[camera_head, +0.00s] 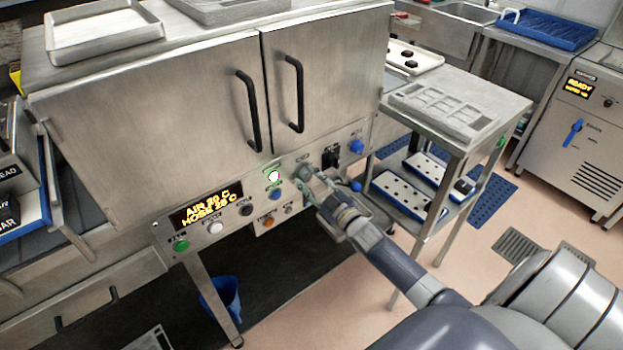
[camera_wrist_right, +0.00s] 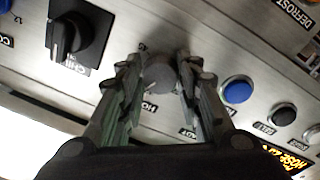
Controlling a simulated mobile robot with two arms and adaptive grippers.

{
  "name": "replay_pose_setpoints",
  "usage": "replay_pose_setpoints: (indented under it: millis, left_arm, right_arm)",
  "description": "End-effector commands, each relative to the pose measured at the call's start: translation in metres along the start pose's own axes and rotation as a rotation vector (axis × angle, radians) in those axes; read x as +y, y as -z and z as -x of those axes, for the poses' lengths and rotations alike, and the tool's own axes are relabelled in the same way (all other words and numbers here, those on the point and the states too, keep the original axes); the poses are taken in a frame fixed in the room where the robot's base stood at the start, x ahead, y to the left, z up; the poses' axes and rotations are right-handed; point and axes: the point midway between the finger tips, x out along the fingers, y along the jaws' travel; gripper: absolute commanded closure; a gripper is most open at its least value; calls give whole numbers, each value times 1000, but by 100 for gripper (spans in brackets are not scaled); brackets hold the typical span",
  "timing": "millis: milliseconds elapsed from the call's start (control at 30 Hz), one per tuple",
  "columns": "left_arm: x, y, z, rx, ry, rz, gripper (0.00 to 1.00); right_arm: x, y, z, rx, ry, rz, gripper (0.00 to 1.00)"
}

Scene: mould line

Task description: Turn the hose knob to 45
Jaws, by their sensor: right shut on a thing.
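The hose knob is a round grey knob (camera_wrist_right: 158,74) on the steel control panel (camera_head: 168,228) below the cabinet doors. A partly hidden label starting "HO" sits beside it in the right wrist view. My right gripper (camera_head: 308,180) is at the panel, its two fingers on either side of the knob; they also show in the right wrist view (camera_wrist_right: 160,82). It is shut on the knob. The fingers cover part of the knob, and I cannot read its angle. The amber display (camera_head: 207,206) shows an AIR line and a HOSE line; the HOSE figure looks like the twenties. My left gripper is not in view.
A black rotary switch (camera_wrist_right: 70,35) and a blue button (camera_wrist_right: 238,90) flank the knob. Black door handles (camera_head: 295,93) stick out above. A steel trolley (camera_head: 490,118) stands to the right.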

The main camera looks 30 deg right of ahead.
Motion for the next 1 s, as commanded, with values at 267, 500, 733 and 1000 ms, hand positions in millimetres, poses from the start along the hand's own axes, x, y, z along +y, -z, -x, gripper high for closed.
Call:
replay_pose_setpoints:
  millis: [267,500,733,1000]
  left_arm:
    - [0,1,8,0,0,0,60]
    - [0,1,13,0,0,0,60]
    - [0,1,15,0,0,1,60]
    - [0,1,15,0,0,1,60]
  right_arm:
    - [-1,1,0,-16,1,-263,92]
    - [-2,1,0,-28,0,-490,92]
    - [-2,1,0,-39,-1,-708,92]
    - [-2,1,0,-54,-2,-964,92]
